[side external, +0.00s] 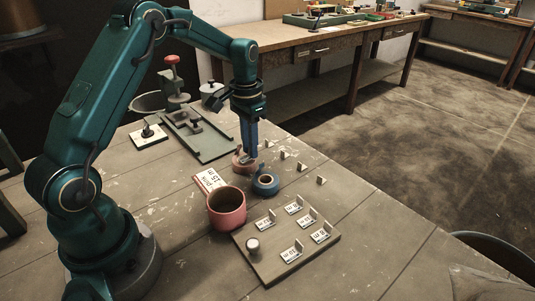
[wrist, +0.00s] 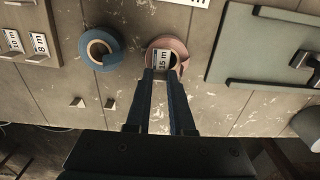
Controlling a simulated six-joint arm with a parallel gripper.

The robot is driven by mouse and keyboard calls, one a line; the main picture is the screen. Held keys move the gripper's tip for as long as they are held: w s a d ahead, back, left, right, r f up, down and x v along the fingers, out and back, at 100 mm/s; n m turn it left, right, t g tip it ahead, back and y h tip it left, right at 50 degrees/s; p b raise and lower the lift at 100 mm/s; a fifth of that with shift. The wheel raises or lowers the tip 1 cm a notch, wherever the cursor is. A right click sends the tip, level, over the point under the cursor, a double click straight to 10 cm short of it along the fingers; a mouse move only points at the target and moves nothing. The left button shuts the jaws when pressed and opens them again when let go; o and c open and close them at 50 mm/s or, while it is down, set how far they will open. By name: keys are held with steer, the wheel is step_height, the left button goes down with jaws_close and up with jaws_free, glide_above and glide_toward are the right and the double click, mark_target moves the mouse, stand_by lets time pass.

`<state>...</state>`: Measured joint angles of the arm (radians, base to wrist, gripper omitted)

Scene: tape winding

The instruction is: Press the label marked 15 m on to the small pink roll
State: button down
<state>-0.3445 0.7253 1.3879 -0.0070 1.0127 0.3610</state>
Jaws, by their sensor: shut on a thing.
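The small pink roll (side external: 238,166) lies flat on the bench, left of a blue roll (side external: 266,187). In the wrist view the pink roll (wrist: 180,46) is a ring just beyond my fingertips. My gripper (wrist: 160,73) points down at it and is shut on the white label marked 15 m (wrist: 161,59). The label lies over the roll's near-left part and covers some of its hole. I cannot tell whether the label touches the roll. In the side view my gripper (side external: 249,155) stands at the pink roll and the label is hard to make out.
A white card (side external: 209,179) reading pink, 15 m lies behind a pink mug (side external: 226,209). A board (side external: 268,274) with several labels is at the front. Several small tabs (side external: 301,166) stand right of the rolls. A green plate fixture (side external: 205,147) is behind.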

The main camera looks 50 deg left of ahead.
steer(key=shift+f, duration=0.45)
stand_by(1.5)
steer(key=shift+c, duration=1.5)
jaws_free()
steer(key=shift+r, duration=0.1)
steer(key=shift+r, duration=0.1)
steer(key=shift+r, duration=2.9)
steer(key=shift+d, duration=0.1)
